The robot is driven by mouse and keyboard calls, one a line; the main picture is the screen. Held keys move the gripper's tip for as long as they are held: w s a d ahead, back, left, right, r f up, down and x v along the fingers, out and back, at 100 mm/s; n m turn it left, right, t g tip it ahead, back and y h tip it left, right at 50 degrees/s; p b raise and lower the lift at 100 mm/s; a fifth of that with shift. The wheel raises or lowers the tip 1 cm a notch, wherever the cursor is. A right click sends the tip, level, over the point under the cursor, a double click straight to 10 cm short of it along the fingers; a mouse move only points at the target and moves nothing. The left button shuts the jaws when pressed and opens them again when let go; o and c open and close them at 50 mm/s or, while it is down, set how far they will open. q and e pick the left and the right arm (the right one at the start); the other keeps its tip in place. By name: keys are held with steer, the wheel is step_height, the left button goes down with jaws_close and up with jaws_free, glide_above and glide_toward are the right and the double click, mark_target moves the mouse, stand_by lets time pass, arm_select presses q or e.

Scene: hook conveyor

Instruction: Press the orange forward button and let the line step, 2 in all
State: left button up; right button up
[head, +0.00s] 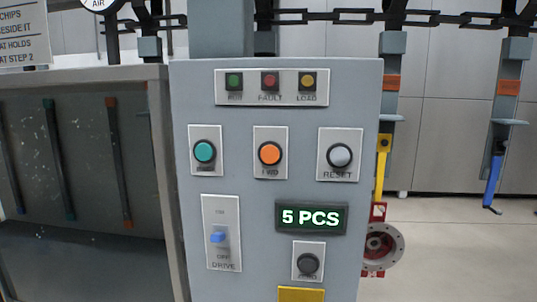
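The orange forward button (269,153), labelled FWD, is in the middle of the grey control panel (240,195) in the head view. A teal button (205,152) is to its left and a grey RESET button (339,155) to its right. A display (311,218) below reads "5 PCS". Neither of my grippers shows in this view, and nothing covers the orange button.
The panel has a DRIVE switch (217,237) and a dark ZERO-like knob (308,263). A round flanged part (381,246) hangs beside the panel. A grey booth (80,130) stands left.

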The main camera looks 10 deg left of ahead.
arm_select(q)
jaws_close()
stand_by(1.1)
